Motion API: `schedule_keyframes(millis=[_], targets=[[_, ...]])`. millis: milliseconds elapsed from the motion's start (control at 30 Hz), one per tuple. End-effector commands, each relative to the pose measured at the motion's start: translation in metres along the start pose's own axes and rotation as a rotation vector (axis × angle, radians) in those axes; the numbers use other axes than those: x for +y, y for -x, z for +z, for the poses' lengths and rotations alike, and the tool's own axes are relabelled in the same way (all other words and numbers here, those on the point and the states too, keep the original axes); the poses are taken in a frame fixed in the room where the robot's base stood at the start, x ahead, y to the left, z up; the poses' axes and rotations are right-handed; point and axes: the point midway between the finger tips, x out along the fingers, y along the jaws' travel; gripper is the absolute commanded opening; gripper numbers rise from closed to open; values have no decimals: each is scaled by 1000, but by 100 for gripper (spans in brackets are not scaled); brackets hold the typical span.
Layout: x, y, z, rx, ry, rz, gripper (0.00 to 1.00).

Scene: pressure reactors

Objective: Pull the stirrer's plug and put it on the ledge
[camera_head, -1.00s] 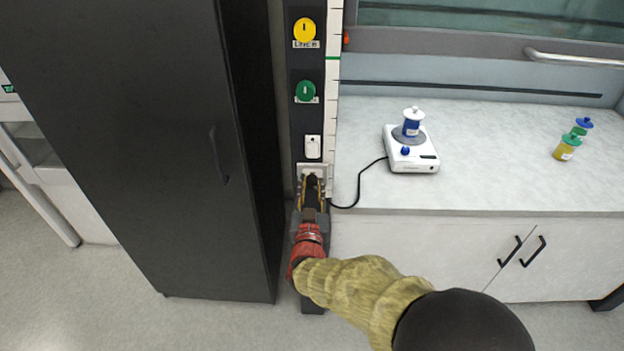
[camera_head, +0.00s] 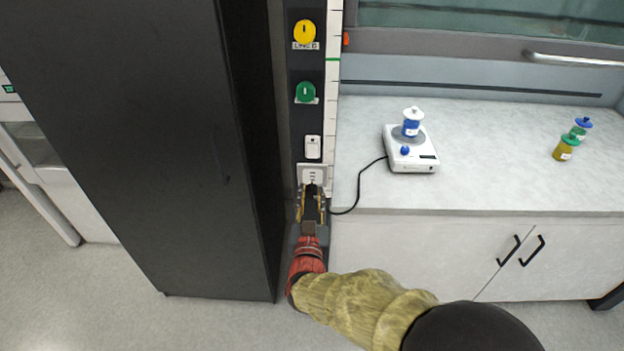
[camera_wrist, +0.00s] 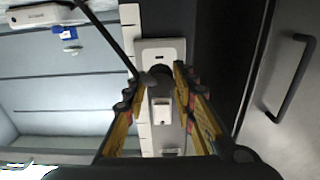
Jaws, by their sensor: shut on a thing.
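The stirrer (camera_head: 411,155) is a white hotplate-like unit on the bench, with a blue bottle (camera_head: 411,128) on its plate. Its black cord (camera_head: 358,190) runs left to the dark column. My gripper (camera_head: 313,192) is shut on the black plug, just below and in front of the white socket (camera_head: 313,174), whose slots show. In the wrist view, the dark plug (camera_wrist: 161,72) sits between my fingertips, before the socket plate (camera_wrist: 172,46); the gap between them is hard to judge there. I cannot clearly make out the ledge; my gripper and arm cover the lower column.
A tall dark cabinet (camera_head: 130,150) stands close to the left of the column. Yellow (camera_head: 304,31) and green (camera_head: 306,91) knobs and a white switch (camera_head: 313,147) are above the socket. The pale bench (camera_head: 480,185) is mostly clear, with small bottles (camera_head: 565,148) at right.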

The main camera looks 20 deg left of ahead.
Motion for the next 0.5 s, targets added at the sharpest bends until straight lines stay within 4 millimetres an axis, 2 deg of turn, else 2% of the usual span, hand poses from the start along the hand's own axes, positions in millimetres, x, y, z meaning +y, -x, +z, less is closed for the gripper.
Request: schedule_keyframes(millis=[500], targets=[[0,15,0,1,0,0,0]])
